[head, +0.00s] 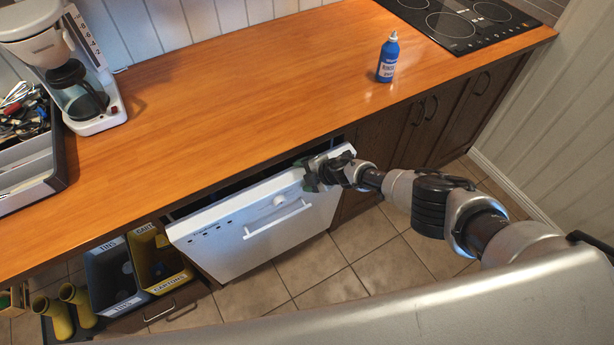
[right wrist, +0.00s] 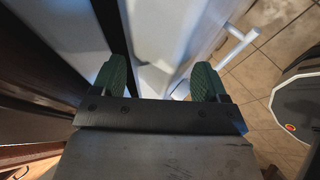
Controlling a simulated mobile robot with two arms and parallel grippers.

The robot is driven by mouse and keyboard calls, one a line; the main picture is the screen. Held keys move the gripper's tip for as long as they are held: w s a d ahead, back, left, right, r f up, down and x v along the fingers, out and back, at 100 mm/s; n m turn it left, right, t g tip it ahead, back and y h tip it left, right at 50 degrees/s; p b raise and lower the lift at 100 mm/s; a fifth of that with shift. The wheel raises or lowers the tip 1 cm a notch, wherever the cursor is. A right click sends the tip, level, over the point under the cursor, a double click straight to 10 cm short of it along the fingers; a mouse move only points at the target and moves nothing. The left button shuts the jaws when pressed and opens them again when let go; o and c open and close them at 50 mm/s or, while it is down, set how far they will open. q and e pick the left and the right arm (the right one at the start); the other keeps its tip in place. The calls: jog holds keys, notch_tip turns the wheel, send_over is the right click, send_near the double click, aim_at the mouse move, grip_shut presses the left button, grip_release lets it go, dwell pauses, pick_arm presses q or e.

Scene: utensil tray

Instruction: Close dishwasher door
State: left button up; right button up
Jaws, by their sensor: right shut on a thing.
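The white dishwasher door (head: 262,250) is partly open in the head view. It tilts out from under the counter, with a dark gap behind its top edge. Its bar handle (head: 277,219) is on the front face. My right gripper (head: 313,177) is at the top right part of the door and is shut on its upper edge. In the right wrist view the green fingers of this gripper (right wrist: 160,78) stand either side of the door's edge, and the handle (right wrist: 238,46) shows to the right. My left gripper is not in view.
A wooden counter (head: 220,110) runs above the dishwasher, with a coffee maker (head: 95,118), a cutlery tray (head: 58,177), a blue bottle (head: 388,58) and a black hob (head: 455,22). Sorting bins (head: 116,307) and yellow boots (head: 55,318) stand left of the door. Tiled floor (head: 330,270) lies in front.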

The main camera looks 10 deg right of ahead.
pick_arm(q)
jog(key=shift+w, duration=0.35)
pick_arm(e)
jog(key=shift+w+a+f, duration=0.1)
jog(key=shift+a+f, duration=0.05)
jog(key=shift+f, duration=0.2)
jog(key=o, duration=1)
jog(key=shift+c, duration=0.2)
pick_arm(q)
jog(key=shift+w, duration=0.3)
pick_arm(e)
jog(key=shift+w+f, duration=0.1)
jog(key=shift+w, duration=0.15)
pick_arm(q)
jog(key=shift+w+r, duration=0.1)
pick_arm(e)
jog(key=shift+r+p, duration=0.3)
jog(key=shift+p, duration=0.05)
pick_arm(q)
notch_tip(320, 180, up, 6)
jog(key=p, duration=0.6)
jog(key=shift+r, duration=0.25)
pick_arm(e)
jog(key=v, duration=1)
jog(key=shift+r, duration=0.15)
